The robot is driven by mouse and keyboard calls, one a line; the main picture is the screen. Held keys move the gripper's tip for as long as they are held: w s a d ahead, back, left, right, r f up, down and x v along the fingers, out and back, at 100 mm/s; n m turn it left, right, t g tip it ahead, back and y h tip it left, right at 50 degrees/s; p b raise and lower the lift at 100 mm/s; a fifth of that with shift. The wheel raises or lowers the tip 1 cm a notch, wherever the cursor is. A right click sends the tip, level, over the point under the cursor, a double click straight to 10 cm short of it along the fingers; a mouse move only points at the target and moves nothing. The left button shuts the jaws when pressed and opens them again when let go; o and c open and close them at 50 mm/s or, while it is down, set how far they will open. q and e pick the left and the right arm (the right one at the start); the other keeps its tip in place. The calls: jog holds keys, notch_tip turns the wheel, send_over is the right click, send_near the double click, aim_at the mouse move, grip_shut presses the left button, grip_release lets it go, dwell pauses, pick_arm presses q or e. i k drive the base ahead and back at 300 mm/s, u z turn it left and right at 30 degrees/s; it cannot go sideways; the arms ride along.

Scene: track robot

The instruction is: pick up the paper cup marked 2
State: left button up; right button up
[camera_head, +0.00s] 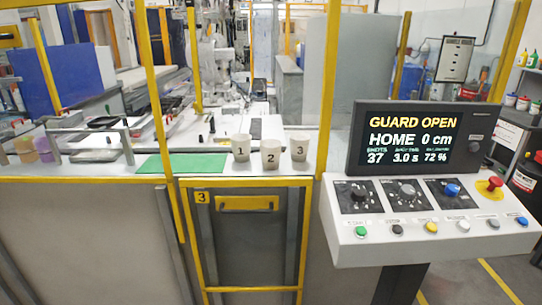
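Three pale paper cups stand upright, close together, on the white worktop behind the yellow frame. The cup marked 2 (271,154) is in the middle and a little nearer to me than its neighbours. The cup marked 1 (241,147) is to its left and the cup marked 3 (299,147) to its right. Neither of my grippers shows in the head view.
A green mat (183,163) lies left of the cups. Yellow posts rise in front of the worktop on both sides of the cups. A control console (430,215) with a GUARD OPEN screen (422,138) stands at the right. Coloured cups (43,147) stand far left.

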aim_at(270, 148)
jog(key=k, duration=0.55)
jog(key=z, duration=0.95)
jog(key=i, duration=1.7)
jog(key=u, duration=0.3)
